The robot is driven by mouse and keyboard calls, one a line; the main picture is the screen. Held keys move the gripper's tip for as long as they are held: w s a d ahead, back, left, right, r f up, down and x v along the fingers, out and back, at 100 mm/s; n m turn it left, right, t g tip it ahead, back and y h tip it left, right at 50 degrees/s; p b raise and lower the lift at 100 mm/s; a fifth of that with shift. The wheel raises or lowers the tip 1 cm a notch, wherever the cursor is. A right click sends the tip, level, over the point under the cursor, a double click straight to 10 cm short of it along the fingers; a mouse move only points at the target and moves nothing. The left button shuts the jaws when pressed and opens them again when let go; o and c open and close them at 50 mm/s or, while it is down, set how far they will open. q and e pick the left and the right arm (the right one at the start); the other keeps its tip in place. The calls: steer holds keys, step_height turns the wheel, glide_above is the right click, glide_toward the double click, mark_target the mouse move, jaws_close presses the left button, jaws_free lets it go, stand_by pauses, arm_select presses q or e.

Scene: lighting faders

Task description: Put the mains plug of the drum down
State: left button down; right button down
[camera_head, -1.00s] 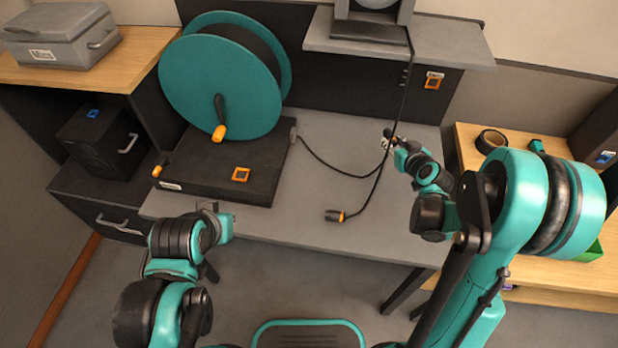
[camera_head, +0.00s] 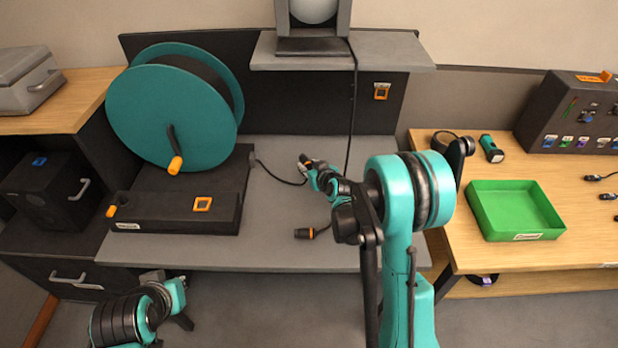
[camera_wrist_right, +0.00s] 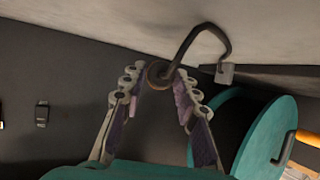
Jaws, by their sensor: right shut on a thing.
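The drum (camera_head: 150,118) is a large teal reel on a black base (camera_head: 180,212), at the left of the grey table (camera_head: 270,250). It also shows in the right wrist view (camera_wrist_right: 268,140). A dark cable (camera_head: 275,175) runs from the base's right side to my right gripper (camera_head: 306,163). In the right wrist view my right gripper (camera_wrist_right: 160,82) is shut on the dark round mains plug (camera_wrist_right: 158,73), with the cable curving off it. The fingers hide part of the plug; its height over the table is unclear. My left gripper (camera_head: 170,285) is low at the left, its jaws unclear.
A second cable (camera_head: 351,110) hangs from the lamp (camera_head: 313,25) on the shelf and ends in an orange-tipped connector (camera_head: 310,233) on the table. A green tray (camera_head: 513,208) and a fader console (camera_head: 580,115) stand on the right bench.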

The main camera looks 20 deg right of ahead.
step_height(320, 180, down, 4)
steer(key=shift+r+b, duration=0.15)
steer(key=shift+b, duration=0.9)
steer(key=shift+f, duration=0.2)
steer(key=shift+r, duration=0.15)
steer(key=shift+f, duration=0.35)
steer(key=c, duration=1.1)
jaws_free()
steer(key=shift+c, duration=0.2)
